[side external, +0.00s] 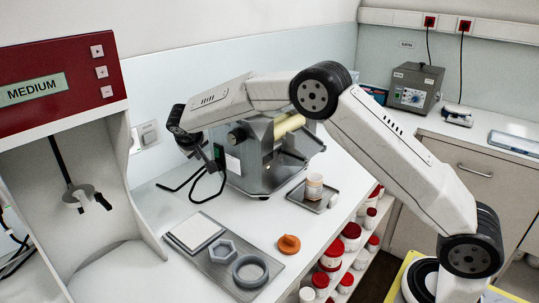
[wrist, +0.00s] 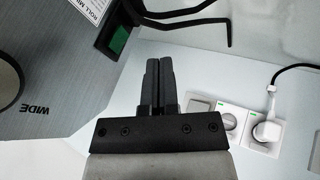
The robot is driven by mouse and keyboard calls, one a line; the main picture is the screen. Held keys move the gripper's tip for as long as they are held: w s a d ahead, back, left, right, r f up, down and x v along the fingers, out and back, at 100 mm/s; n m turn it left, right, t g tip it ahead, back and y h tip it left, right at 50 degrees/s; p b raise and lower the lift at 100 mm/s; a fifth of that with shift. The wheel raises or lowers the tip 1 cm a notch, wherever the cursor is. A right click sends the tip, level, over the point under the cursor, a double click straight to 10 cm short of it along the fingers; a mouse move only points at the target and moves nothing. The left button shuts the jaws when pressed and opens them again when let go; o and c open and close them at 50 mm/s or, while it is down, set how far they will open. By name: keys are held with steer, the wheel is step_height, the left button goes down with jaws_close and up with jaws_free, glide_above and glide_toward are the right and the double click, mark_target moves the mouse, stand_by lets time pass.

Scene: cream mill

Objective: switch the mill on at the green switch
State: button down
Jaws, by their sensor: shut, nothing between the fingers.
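The grey metal mill (side external: 265,150) stands on the white counter in the side external view. My gripper (side external: 219,160) is small there, at the mill's left end. In the wrist view my gripper (wrist: 158,62) has both fingers together, empty. The green switch (wrist: 118,40) sits in a black housing on the mill's grey end panel (wrist: 60,60), up and left of the fingertips. A gap shows between fingertips and switch in the picture; the depth between them is unclear. I cannot make out the switch in the side external view.
Black bent rods (wrist: 195,40) stick out near the fingertips. Wall sockets with a plug (wrist: 268,130) are on the right. A cup (side external: 314,186) stands on a small tray at the mill's front. A metal tray (side external: 225,265) with rings and an orange piece (side external: 289,244) lie on the counter.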

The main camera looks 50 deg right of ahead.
mark_target(215, 154)
steer(key=w+d+f, duration=0.1)
steer(key=d+f, duration=0.2)
steer(key=d, duration=0.2)
steer(key=shift+w+d+f, duration=0.15)
steer(key=shift+d+f, duration=0.1)
steer(key=shift+d, duration=0.05)
steer(key=shift+d+f, duration=0.1)
steer(key=shift+d, duration=0.2)
steer(key=shift+r, duration=0.2)
steer(key=shift+r, duration=0.7)
stand_by(0.3)
